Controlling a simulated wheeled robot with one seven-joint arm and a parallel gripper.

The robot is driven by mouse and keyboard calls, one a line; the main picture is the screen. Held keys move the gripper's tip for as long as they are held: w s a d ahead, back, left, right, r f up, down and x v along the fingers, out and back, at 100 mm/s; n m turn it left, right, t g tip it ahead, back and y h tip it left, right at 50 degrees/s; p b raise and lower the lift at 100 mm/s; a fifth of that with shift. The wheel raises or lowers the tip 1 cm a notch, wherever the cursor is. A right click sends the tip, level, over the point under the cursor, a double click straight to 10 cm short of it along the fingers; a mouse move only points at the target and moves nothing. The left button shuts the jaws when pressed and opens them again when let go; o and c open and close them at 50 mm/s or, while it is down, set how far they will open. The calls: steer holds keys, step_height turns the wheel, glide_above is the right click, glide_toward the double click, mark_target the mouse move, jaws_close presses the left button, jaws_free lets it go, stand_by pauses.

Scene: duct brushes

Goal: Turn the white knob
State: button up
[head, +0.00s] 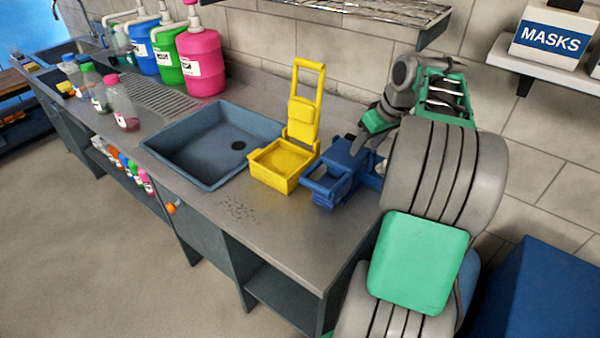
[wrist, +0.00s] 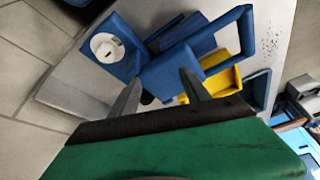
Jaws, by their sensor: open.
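The white knob (wrist: 107,47) is a round dial on a flat face of the blue device (wrist: 165,68), at the upper left of the wrist view. In the head view the blue device (head: 335,180) stands on the counter, right of the yellow device, and its knob cannot be seen. My gripper (head: 360,143) is over the back of the blue device. In the wrist view my gripper (wrist: 160,78) has its two grey fingers apart, with nothing held. The fingertips point toward the blue device, and the knob lies left of and beyond them, apart from the fingers.
The yellow device (head: 280,165) stands close to the left of the blue one, with its tall handle up. A blue-grey sink (head: 195,150) is farther left. A metal rack (head: 370,8) and a shelf (head: 505,55) with a masks box (head: 552,38) are above.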

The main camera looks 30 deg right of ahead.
steer(key=s+a, duration=0.3)
steer(key=a, duration=1.8)
steer(key=shift+s+a+r+m+p, duration=0.2)
steer(key=shift+r+m+p, duration=0.1)
steer(key=shift+p, duration=0.15)
steer(key=shift+d, duration=0.1)
steer(key=s+a+f, duration=0.5)
steer(key=s+a, duration=0.5)
steer(key=s, duration=0.1)
steer(key=shift+f+g+h, duration=0.3)
steer(key=shift+f+g, duration=0.05)
steer(key=shift+g, duration=0.05)
steer(key=shift+s, duration=0.1)
